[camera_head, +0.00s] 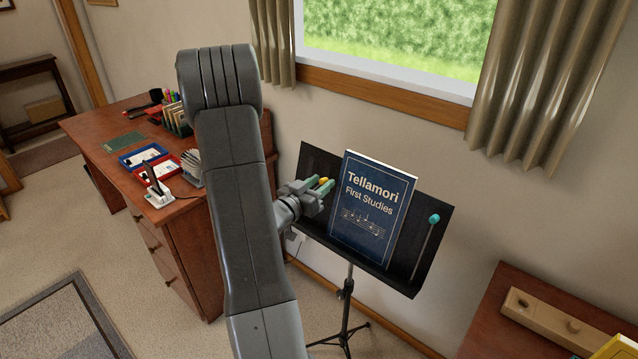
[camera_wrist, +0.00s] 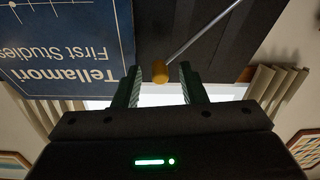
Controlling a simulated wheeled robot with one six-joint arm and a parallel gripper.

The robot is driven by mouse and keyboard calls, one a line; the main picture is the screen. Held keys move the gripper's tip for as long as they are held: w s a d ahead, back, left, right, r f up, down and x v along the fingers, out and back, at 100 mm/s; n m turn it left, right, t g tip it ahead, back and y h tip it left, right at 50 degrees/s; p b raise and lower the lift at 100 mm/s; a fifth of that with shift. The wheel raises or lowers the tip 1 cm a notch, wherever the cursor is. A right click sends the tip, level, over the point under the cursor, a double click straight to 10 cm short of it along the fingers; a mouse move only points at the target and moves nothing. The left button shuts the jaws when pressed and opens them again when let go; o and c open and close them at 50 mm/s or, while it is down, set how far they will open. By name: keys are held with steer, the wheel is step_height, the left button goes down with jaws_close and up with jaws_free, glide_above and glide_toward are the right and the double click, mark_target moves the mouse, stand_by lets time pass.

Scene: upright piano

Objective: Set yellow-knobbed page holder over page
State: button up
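The yellow knob (camera_wrist: 160,72) of the page holder sits between the fingertips of my gripper (camera_wrist: 159,70) in the wrist view, with a visible gap on each side. Its thin metal rod (camera_wrist: 205,32) slants away over bare black stand, beside the book. In the head view the yellow knob (camera_head: 323,181) shows between the greenish fingers of my gripper (camera_head: 320,185), left of the book; its rod is hidden there. The blue book "Tellamori First Studies" (camera_head: 372,208) stands closed-looking on the black music stand (camera_head: 318,165), its cover facing out.
A second holder with a turquoise knob (camera_head: 434,218) stands right of the book, off its cover. A wooden desk (camera_head: 105,165) with trays and pens is at left. A wooden surface with a pale wooden block (camera_head: 550,322) is at lower right. A window and curtains are behind.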

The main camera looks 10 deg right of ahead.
steer(key=shift+c, duration=0.5)
jaws_close()
steer(key=shift+f, duration=0.1)
steer(key=s+f+m+b, duration=0.1)
steer(key=b, duration=0.2)
steer(key=s+d+f+m+g+b, duration=0.1)
steer(key=b, duration=0.1)
steer(key=shift+s+f+m+h+b, duration=0.25)
steer(key=shift+s+m+h+b, duration=0.1)
steer(key=shift+m+h+b, duration=0.05)
steer(key=shift+o, duration=0.5)
jaws_free()
